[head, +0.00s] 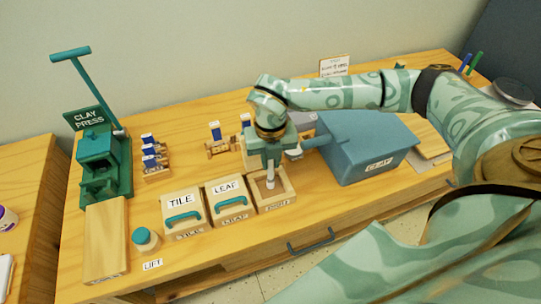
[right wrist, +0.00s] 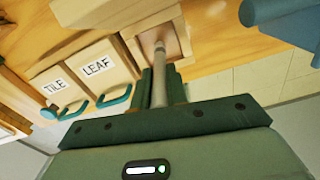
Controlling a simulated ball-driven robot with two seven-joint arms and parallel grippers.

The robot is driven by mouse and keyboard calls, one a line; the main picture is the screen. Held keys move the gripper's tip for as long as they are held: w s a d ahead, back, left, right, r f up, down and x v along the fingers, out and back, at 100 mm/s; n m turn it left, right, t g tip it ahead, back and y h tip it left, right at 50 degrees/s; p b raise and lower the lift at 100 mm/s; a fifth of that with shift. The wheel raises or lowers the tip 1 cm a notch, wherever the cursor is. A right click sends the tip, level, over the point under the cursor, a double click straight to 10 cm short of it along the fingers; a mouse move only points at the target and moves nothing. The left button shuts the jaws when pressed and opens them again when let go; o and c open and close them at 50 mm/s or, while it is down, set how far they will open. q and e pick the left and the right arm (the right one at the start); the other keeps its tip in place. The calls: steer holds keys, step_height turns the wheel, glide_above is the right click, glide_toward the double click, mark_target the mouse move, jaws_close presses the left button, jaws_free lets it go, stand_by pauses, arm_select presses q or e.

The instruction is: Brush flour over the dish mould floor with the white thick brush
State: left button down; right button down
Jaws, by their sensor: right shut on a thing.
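My right gripper (head: 270,158) is shut on the white thick brush (head: 270,183) and holds it upright, pointing down into the dish mould (head: 288,198). The dish mould is an open square wooden box at the right end of the mould row. In the right wrist view, the brush (right wrist: 159,80) runs from between the fingers (right wrist: 160,88) into the mould (right wrist: 186,38). Its tip is at or very near the mould floor; I cannot tell if it touches. Flour on the floor cannot be made out. My left gripper is not in view.
The lidded TILE mould (head: 182,228) and LEAF mould (head: 231,212) stand left of the dish mould. A blue-grey CLAY box (head: 365,150) stands close on the right. Brushes on small wooden rests (head: 221,150) are behind. A green clay press (head: 103,160) stands at far left.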

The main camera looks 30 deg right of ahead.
steer(key=shift+f, duration=0.5)
stand_by(0.4)
steer(key=shift+a+r, duration=0.1)
steer(key=shift+a, duration=0.25)
steer(key=shift+w+a+p, duration=0.15)
steer(key=shift+a+p, duration=0.1)
steer(key=shift+p, duration=0.2)
steer(key=shift+a, duration=0.15)
